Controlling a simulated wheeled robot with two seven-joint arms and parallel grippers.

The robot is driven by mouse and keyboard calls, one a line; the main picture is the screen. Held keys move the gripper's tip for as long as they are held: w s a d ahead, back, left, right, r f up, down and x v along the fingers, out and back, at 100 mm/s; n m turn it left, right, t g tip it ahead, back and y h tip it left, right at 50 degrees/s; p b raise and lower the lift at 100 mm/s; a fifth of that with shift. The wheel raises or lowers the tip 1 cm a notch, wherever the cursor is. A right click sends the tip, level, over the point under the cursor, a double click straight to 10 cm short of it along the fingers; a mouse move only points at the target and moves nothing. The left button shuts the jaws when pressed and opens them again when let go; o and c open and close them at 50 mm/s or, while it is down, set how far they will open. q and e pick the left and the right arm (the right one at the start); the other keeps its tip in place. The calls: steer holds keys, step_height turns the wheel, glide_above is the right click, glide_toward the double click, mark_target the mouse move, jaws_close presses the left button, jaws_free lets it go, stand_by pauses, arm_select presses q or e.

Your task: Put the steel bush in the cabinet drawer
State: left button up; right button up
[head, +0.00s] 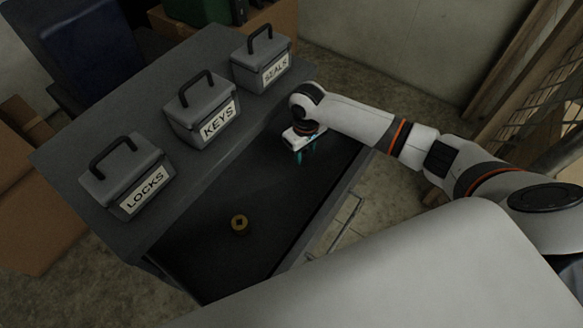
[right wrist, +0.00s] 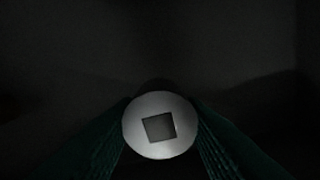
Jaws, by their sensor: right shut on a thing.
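The steel bush (right wrist: 160,125) is a pale round piece with a square hole, seen end-on in the right wrist view. My right gripper (head: 301,158) is shut on it, with the teal fingers on both sides of it. In the head view the gripper points down over the far right part of the open cabinet drawer (head: 200,249), and the bush cannot be made out there. The drawer has a dark interior. I cannot tell whether the bush touches the drawer floor. My left gripper is not in view.
A brass-coloured bush (head: 240,224) with a dark hole lies in the near part of the drawer. Grey boxes labelled LOCKS (head: 128,176), KEYS (head: 203,110) and SEALS (head: 262,60) stand on the cabinet top (head: 75,146). The drawer floor between gripper and brass bush is clear.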

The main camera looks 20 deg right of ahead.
mark_target(304, 162)
step_height(304, 162, down, 5)
steer(key=shift+f+b, duration=0.2)
steer(key=shift+b, duration=0.1)
steer(key=o, duration=1.2)
steer(key=shift+c, duration=0.2)
step_height(304, 162, up, 12)
steer(key=shift+r+p, duration=0.1)
steer(key=shift+p, duration=0.65)
